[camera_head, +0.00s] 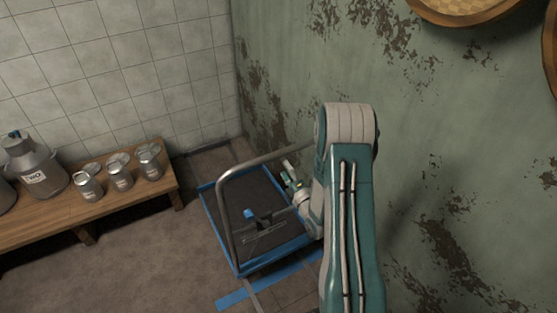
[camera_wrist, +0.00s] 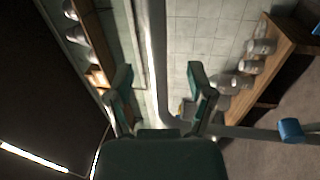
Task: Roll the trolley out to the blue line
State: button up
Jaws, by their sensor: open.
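The trolley (camera_head: 262,205) stands in the corner by the green wall, with a dark deck, blue edges and a bent grey tube handle (camera_head: 223,222). The blue line (camera_head: 232,299) is a strip on the floor just in front of the trolley's near edge, partly hidden behind my arm. My arm reaches down over the trolley's right side. In the wrist view my gripper (camera_wrist: 158,82) is open, and a grey tube (camera_wrist: 158,45) that looks like the handle passes between its fingers. I cannot tell whether they touch it.
A wooden bench (camera_head: 132,199) along the tiled wall holds a large metal milk can (camera_head: 38,177) and several small cans (camera_head: 120,178). The green wall (camera_head: 440,150) is close on the right. The brown floor (camera_head: 130,265) left of the trolley is clear.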

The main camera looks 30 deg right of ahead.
jog(key=s, duration=0.2)
jog(key=s+f, duration=0.1)
jog(key=s, duration=0.2)
jog(key=shift+s+d+f, duration=0.1)
jog(key=shift+s+f, duration=0.05)
jog(key=w+a+r+m+g+h, duration=0.1)
jog(key=a+r+m+g, duration=0.25)
jog(key=r, duration=0.45)
jog(key=w+a+r+m+g+h, duration=0.1)
jog(key=a+r+m+g+h, duration=0.15)
jog(key=r+m+g, duration=0.4)
jog(key=s+a+r+m+g+y, duration=0.1)
jog(key=s+a+r+m, duration=0.1)
jog(key=s, duration=0.6)
jog(key=s+a+r+m+g, duration=0.2)
jog(key=s+a+r+m, duration=0.1)
jog(key=s, duration=0.5)
jog(key=s+a+r+m+g+y, duration=0.1)
jog(key=s+a+r+m, duration=0.2)
jog(key=s+a, duration=0.3)
jog(key=shift+s+r+g+y, duration=0.35)
jog(key=shift+s+r, duration=0.1)
jog(key=shift+s, duration=0.7)
